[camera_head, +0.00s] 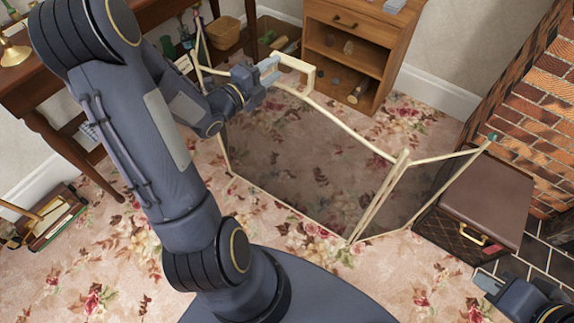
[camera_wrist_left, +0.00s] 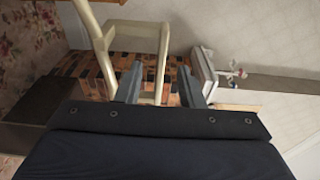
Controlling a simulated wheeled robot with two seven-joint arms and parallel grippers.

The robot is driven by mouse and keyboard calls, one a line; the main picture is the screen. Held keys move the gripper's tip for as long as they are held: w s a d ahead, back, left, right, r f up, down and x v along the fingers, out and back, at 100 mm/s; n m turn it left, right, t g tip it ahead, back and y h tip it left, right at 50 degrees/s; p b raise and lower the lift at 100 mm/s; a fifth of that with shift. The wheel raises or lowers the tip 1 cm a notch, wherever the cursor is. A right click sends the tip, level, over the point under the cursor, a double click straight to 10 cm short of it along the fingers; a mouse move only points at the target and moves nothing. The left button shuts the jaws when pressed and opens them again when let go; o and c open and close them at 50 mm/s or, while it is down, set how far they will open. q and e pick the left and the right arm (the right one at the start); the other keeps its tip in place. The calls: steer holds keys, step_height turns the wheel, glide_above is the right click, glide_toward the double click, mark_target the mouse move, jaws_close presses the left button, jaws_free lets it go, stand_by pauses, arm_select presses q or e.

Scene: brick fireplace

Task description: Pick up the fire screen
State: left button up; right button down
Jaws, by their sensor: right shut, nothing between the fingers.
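The fire screen (camera_head: 392,196) is a folding cream frame with dark see-through mesh panels. It stands upright on the floral carpet, with a cream loop handle (camera_head: 309,72) on its top rail. My left gripper (camera_head: 269,72) is at the handle's left end. In the left wrist view the open left fingers (camera_wrist_left: 158,88) are apart, with part of the cream handle (camera_wrist_left: 163,62) showing between them; I cannot tell whether they touch it. My right gripper (camera_head: 487,283) is at the lower right, shut and empty, well away from the screen.
A brown box with a gold handle (camera_head: 487,198) sits at the screen's right, by the brick fireplace (camera_head: 535,120). A wooden cabinet (camera_head: 362,45) stands behind the screen. A dark wooden table (camera_head: 40,100) is at the left. Open carpet (camera_head: 290,232) lies before the screen.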

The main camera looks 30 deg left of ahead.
mark_target(283, 62)
arm_select(q)
steer(key=x, duration=0.4)
steer(key=shift+w+r, duration=0.1)
steer(key=shift+w, duration=0.2)
steer(key=shift+c, duration=0.3)
jaws_close()
stand_by(0.8)
steer(key=shift+r, duration=0.15)
